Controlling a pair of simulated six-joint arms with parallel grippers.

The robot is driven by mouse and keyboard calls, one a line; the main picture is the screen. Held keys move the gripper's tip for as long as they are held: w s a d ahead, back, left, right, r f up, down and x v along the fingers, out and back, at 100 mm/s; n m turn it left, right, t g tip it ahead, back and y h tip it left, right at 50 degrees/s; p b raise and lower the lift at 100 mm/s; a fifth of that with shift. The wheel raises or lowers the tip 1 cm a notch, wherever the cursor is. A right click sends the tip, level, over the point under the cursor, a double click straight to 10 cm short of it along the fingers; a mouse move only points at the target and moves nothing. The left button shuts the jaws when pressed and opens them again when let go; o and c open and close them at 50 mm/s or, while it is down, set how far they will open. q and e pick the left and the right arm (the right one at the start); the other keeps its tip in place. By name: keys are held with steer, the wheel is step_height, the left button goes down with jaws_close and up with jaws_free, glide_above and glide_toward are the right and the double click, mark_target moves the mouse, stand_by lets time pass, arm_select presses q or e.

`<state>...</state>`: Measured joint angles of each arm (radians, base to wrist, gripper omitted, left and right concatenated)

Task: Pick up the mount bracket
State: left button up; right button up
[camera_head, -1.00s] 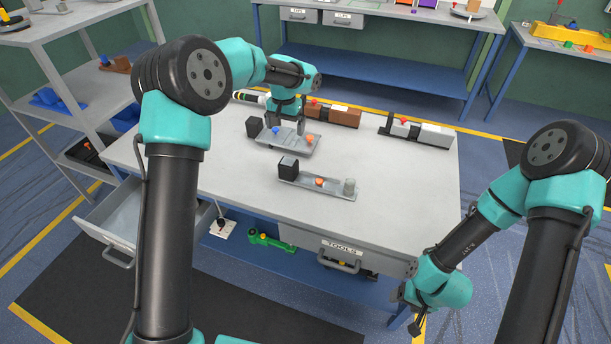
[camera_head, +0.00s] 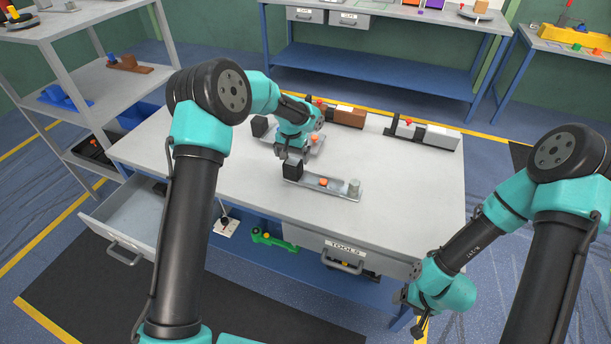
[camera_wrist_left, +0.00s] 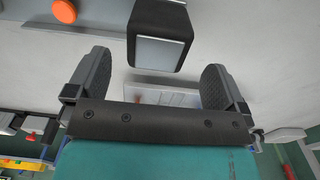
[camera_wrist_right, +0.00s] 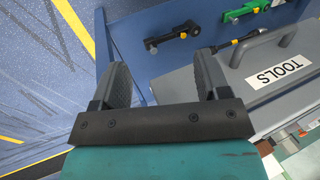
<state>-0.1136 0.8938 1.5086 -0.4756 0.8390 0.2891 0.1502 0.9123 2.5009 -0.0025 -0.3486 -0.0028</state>
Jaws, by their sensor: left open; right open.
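I cannot tell for sure which part is the mount bracket. The black block (camera_head: 292,170) at the left end of the near grey plate (camera_head: 335,190) is a candidate. That plate also carries an orange knob (camera_head: 323,182) and a grey cylinder (camera_head: 354,187). My left gripper (camera_head: 283,154) is open just behind the block in the head view. In the left wrist view, the block (camera_wrist_left: 160,35) with a light grey face lies between and beyond the open fingers (camera_wrist_left: 156,62), apart from them. My right gripper (camera_head: 420,326) is open and empty, low off the table's right front.
A second plate with a black block (camera_head: 260,126) is partly hidden behind my left arm. A brown block (camera_head: 349,117) and a grey-white assembly (camera_head: 424,134) stand at the back. An open drawer (camera_head: 125,222) juts out at left; the table's right side is clear.

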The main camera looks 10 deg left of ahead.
mark_target(293, 161)
arm_select(q)
steer(key=shift+s+d+f, duration=0.1)
steer(key=shift+s+f, duration=0.05)
steer(key=shift+f, duration=1.15)
steer(key=shift+s+f, duration=0.1)
steer(key=shift+f, duration=1.2)
steer(key=c, duration=1.4)
steer(key=shift+r, duration=0.1)
steer(key=shift+c, duration=0.2)
